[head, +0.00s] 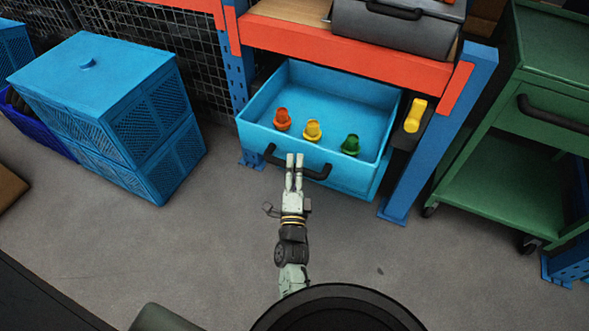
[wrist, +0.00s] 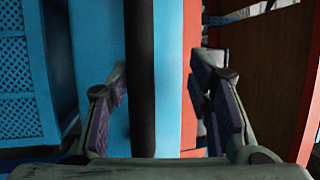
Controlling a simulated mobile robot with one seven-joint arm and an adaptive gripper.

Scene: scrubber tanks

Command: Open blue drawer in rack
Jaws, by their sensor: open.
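The blue drawer (head: 268,142) sits low in the rack under an orange beam and is pulled well out, so its inside shows in the head view. A black bar handle (head: 318,174) runs across its front. My gripper (head: 295,162) is at the handle's middle, in front of the drawer front. In the wrist view the dark handle (wrist: 140,70) runs between the two fingers of my gripper (wrist: 170,95), which are apart, with the blue drawer front (wrist: 168,70) behind it. I cannot tell whether a finger touches the handle.
Orange, yellow and green pieces (head: 312,129) stand in the drawer. Blue crates (head: 110,110) are stacked at left. A blue rack post (head: 440,140) and a green cart (head: 500,170) stand at right. The grey floor in front is clear.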

